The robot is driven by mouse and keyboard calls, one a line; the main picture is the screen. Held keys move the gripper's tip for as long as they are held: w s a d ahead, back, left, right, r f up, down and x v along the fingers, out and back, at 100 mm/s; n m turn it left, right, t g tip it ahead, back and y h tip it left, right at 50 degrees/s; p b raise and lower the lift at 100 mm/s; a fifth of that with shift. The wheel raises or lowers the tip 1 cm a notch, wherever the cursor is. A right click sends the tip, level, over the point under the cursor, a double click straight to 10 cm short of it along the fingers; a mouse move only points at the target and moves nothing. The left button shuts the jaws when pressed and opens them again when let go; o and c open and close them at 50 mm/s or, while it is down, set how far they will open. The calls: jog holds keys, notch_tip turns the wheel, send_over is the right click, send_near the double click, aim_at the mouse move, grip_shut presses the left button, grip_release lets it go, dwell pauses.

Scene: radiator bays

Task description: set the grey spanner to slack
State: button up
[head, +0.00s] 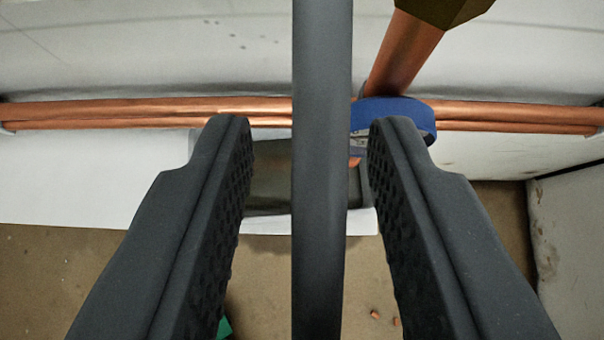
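A long dark grey bar (322,200), which looks like the grey spanner's handle, runs upright through the whole height of the picture. Both its ends are outside the view, so its jaw and its setting do not show. My gripper (310,125) is open, with one black ribbed finger on each side of the bar. There is a clear gap between the bar and each finger, and neither finger appears to touch it.
Copper pipes (150,112) run across behind the bar. A blue collar (410,112) sits by a thicker slanted copper pipe (402,55) with a dark brass fitting (445,8). A dark box-like thing (268,175) lies behind. A pale block (575,230) stands right.

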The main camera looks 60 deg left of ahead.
jog(key=p+v, duration=0.3)
jog(key=v, duration=1)
jog(key=shift+s+d, duration=0.2)
jog(key=shift+r, duration=0.1)
jog(key=w+d+r+m+t+h+p, duration=0.25)
jog(key=d+r, duration=0.45)
jog(key=r, duration=0.4)
jog(key=w+d+r+m+t+h+p, duration=0.2)
jog(key=w+d+r+m+t, duration=0.15)
jog(key=d+r, duration=0.6)
jog(key=s+r+m+t+h+p, duration=0.1)
jog(key=s+r+m+t+h, duration=0.1)
jog(key=r, duration=1.4)
jog(key=s+r+m+t+h+p, duration=0.2)
jog(key=s+r+m, duration=0.2)
jog(key=r, duration=1.2)
jog(key=s, duration=0.2)
jog(key=shift+s+d+t+h, duration=0.3)
jog(key=shift+s+d+h, duration=0.05)
jog(key=shift+s+d, duration=0.05)
